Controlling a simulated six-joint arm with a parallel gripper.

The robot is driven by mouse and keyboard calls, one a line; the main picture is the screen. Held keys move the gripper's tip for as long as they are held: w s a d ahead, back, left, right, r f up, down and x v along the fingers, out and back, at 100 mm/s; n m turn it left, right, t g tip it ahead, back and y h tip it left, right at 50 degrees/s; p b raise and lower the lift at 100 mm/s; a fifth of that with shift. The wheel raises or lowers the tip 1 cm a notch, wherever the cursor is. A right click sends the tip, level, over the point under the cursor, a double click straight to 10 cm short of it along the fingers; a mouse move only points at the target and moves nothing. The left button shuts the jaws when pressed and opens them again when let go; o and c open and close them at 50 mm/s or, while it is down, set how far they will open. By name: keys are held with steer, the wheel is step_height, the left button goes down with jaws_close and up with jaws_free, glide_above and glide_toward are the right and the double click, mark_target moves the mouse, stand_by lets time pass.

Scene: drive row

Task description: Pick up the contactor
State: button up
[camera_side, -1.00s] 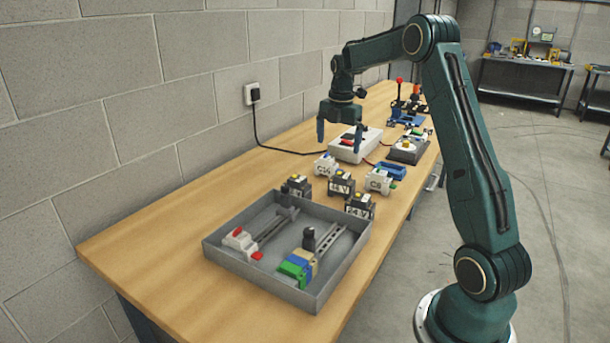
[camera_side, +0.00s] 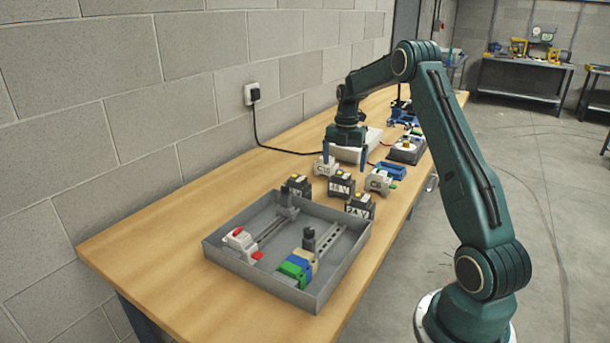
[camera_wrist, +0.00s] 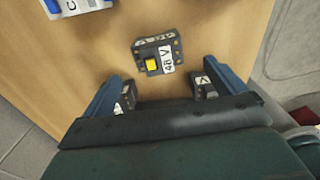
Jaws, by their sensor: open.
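Three dark contactors with yellow tops stand on the wooden bench behind the grey tray. The middle contactor (camera_side: 341,187) reads 48 V; in the wrist view it (camera_wrist: 157,54) lies ahead of and between my fingers, apart from them. The right contactor (camera_side: 360,206) reads 24 V. The left contactor (camera_side: 297,185) has a label too small to read. My gripper (camera_side: 345,162) is open and empty, above the bench near the middle contactor. In the wrist view, parts of two dark blocks (camera_wrist: 128,97) show beside my fingers, partly hidden.
The grey tray (camera_side: 330,289) in front holds rails and coloured terminal blocks. A blue piece (camera_side: 391,171) lies behind. Bare bench lies left of the row.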

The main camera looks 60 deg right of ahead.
mark_target(342, 184)
steer(key=shift+f, duration=2)
steer(key=shift+w+f, duration=0.15)
steer(key=shift+f, duration=2.45)
steer(key=shift+r, duration=0.1)
steer(key=c, duration=1.3)
